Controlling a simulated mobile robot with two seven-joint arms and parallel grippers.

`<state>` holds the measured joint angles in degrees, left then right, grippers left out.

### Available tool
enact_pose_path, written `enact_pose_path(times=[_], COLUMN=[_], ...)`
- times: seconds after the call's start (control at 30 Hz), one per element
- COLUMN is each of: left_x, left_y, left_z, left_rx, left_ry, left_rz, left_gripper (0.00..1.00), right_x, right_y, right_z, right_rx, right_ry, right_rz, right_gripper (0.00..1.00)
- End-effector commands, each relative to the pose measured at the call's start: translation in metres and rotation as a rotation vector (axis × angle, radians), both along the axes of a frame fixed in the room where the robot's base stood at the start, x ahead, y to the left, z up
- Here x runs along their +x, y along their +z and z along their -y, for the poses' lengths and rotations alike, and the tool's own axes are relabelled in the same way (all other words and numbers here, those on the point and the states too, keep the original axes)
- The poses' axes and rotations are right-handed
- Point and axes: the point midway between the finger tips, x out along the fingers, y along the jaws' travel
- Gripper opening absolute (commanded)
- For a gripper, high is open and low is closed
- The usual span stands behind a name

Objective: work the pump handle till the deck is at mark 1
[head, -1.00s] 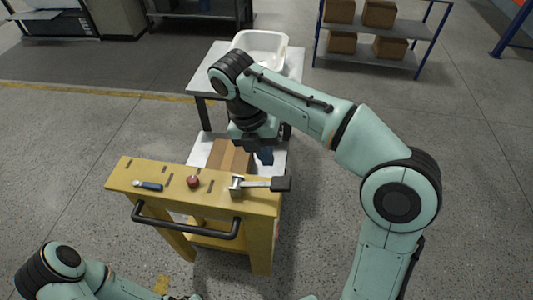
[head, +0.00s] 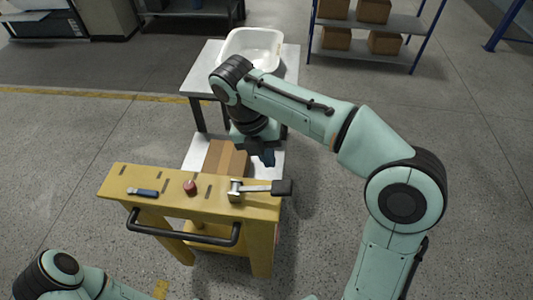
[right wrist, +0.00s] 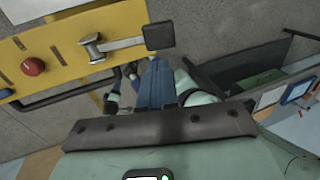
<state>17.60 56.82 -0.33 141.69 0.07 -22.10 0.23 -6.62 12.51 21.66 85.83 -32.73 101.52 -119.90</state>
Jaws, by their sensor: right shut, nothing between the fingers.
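The pump handle (head: 262,188), a metal lever with a black grip pad, lies roughly level across the right end of a yellow cart top (head: 160,181). It also shows in the right wrist view (right wrist: 120,43). A white deck (head: 266,168) with a cardboard box (head: 226,158) on it sits low behind the yellow top. My right gripper (head: 267,158) is shut and empty, just beyond the handle's pad and apart from it. In the right wrist view its blue fingers (right wrist: 155,85) are together. Only part of my left arm shows; its gripper is out of view. I cannot read mark 1.
The yellow top carries a red knob (head: 190,187), a blue-handled tool (head: 143,192) and several dark slots. A black push bar (head: 180,232) runs along its near side. A white tub (head: 252,47) stands on a grey table (head: 200,78) behind. Open floor lies right.

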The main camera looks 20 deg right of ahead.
Motion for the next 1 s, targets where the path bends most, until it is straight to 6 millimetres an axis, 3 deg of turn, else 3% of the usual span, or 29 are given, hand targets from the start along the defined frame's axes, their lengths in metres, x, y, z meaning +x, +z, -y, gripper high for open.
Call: enact_pose_path(times=[0.03,0.1,0.4,0.6,1.0], left_x=[-0.011,-0.016,-0.03,-0.032,-0.032], left_y=[-0.01,-0.016,-0.033,-0.036,-0.036], left_z=[0.0,0.0,0.0,0.0,0.0], left_rx=[0.0,0.0,0.0,0.0,0.0], left_ry=[0.0,0.0,0.0,0.0,0.0], left_rz=[-0.012,-0.019,-0.035,-0.037,-0.037], left_gripper=[0.43,0.43,0.43,0.43,0.43], right_x=[-0.005,-0.007,-0.014,-0.015,-0.015], right_y=[-0.017,-0.032,-0.082,-0.094,-0.095], right_z=[0.003,0.007,0.02,0.023,0.024], right_rx=[-0.001,-0.001,0.0,0.0,0.002], right_ry=[-0.002,-0.002,-0.001,-0.001,-0.001], right_rz=[-0.008,-0.008,-0.004,-0.001,0.001], right_gripper=[0.0,0.0,0.0,0.0,0.0])
